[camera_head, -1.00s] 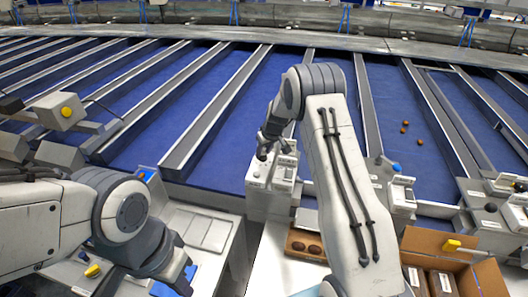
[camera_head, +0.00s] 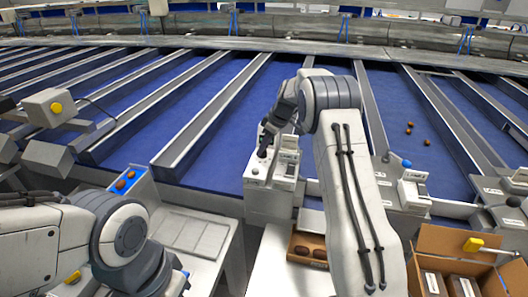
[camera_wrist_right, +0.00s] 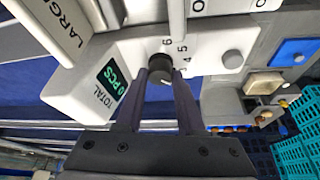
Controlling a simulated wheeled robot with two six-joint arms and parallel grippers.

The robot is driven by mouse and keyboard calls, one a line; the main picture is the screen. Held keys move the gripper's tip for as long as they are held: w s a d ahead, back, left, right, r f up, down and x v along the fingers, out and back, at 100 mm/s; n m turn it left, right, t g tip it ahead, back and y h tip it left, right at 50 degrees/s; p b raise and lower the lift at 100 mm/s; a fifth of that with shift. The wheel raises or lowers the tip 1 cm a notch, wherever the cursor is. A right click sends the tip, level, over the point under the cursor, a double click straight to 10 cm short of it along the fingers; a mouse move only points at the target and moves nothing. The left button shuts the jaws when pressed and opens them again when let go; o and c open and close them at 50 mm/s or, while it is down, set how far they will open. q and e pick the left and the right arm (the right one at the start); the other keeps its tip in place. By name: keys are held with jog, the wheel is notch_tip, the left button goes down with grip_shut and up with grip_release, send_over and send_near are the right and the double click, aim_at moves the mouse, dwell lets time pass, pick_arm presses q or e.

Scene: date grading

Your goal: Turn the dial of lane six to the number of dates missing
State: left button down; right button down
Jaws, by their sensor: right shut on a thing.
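The dial, a dark round knob (camera_wrist_right: 160,75) on a white panel (camera_wrist_right: 125,57), sits between the fingertips of my right gripper (camera_wrist_right: 160,82) in the right wrist view. The gripper is shut on it. Printed numbers from 6 down to 3 run beside the knob; its pointer is hidden. A green display beside it (camera_wrist_right: 113,76) reads 0 PCS, near the word TOTAL. In the head view my right gripper (camera_head: 266,143) is at the white lane unit (camera_head: 257,173). A small carton (camera_head: 297,254) below holds dark dates. My left gripper is at the bottom edge, mostly cut off.
A blue tray (camera_head: 138,175) with orange-brown dates lies at left. Several loose dates (camera_head: 410,127) lie on a blue lane at right. An open cardboard box (camera_head: 440,240) stands front right. Another lane unit (camera_head: 412,190) stands right of my right arm.

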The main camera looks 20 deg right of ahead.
jog(key=shift+d+n, duration=0.1)
jog(key=shift+n, duration=0.2)
jog(key=c, duration=0.5)
grip_release()
jog(key=shift+r, duration=0.1)
jog(key=shift+s+d+r+b, duration=0.1)
jog(key=shift+r+b, duration=0.2)
jog(key=shift+b, duration=0.05)
jog(key=b+v, duration=0.2)
jog(key=v, duration=0.7)
jog(key=shift+d+r, duration=0.15)
jog(key=shift+r, duration=0.15)
